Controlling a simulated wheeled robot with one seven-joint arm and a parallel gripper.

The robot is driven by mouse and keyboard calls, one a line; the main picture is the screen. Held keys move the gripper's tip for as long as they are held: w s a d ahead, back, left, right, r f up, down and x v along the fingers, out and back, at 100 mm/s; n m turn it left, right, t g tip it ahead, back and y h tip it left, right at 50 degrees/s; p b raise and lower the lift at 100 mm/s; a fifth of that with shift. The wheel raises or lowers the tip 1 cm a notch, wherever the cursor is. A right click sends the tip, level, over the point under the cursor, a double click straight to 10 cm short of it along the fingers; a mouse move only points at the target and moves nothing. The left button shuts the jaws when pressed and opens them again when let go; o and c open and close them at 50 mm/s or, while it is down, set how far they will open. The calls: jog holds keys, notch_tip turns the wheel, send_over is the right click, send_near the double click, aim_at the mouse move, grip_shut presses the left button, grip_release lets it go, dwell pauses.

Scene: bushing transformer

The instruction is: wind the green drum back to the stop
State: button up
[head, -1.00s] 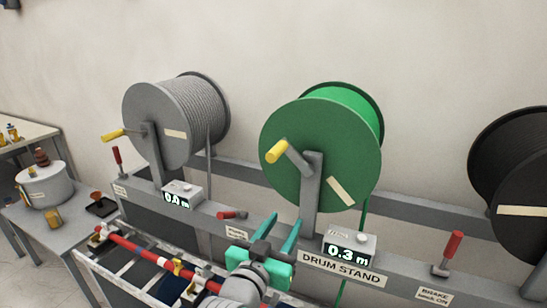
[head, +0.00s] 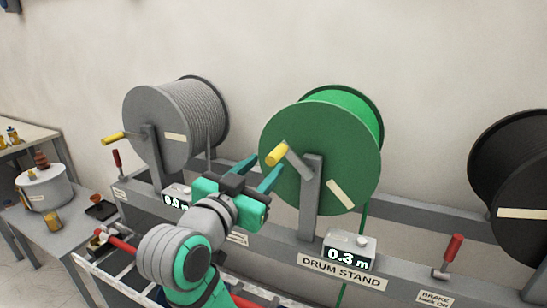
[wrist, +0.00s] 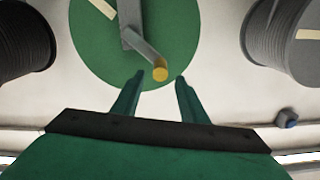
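The green drum (head: 318,165) stands in the middle of the stand, with a crank arm (head: 298,162) ending in a yellow handle (head: 277,154) at its upper left. A counter box (head: 349,252) below it reads 0.3 m. My gripper (head: 262,168) is open and empty, its teal fingers raised just below and left of the handle. In the wrist view the handle (wrist: 160,73) lies just beyond the fingertips (wrist: 158,79), roughly centred between them and apparently not gripped. The green drum's brake lever is hidden behind my arm.
A grey drum (head: 165,125) with its own yellow crank stands left, its counter reading 0.0 m. A dark drum (head: 515,160) stands right, near a red brake lever (head: 453,250). A side table with a pot (head: 45,187) is at far left.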

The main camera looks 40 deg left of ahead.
aim_at(275, 157)
jog(key=shift+x, duration=3.1)
grip_shut()
